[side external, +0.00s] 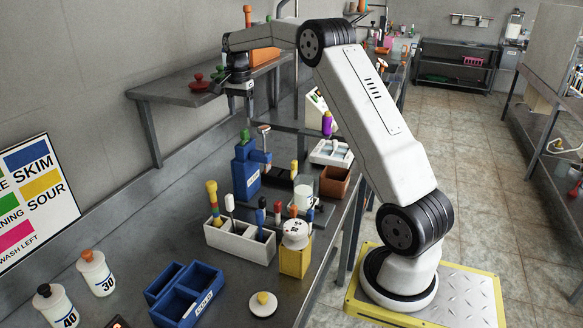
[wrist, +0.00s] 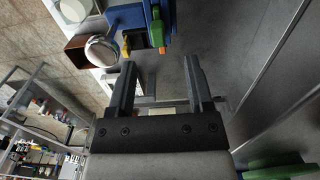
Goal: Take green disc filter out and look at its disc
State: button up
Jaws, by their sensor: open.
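My gripper (side external: 249,112) is open and empty, hanging above the back part of the bench in the side view. Its two fingers stand apart in the wrist view (wrist: 160,68). Below it stands a tall blue block (side external: 246,172) with a sideways arm and a small green part (side external: 245,135) on top. In the wrist view, beyond the fingertips, a green piece (wrist: 157,28) shows against the blue block (wrist: 128,16). I cannot tell whether this green piece is the disc filter. No disc face is clear.
A wall shelf (side external: 170,92) with red knobs (side external: 200,80) lies close beside my gripper. A blue tray (side external: 185,292) stands near the front.

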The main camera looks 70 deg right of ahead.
aim_at(244, 130)
jog(key=shift+d, duration=0.15)
jog(key=shift+f, duration=1.25)
jog(key=shift+s+f, duration=0.15)
jog(key=shift+f, duration=2.45)
grip_shut()
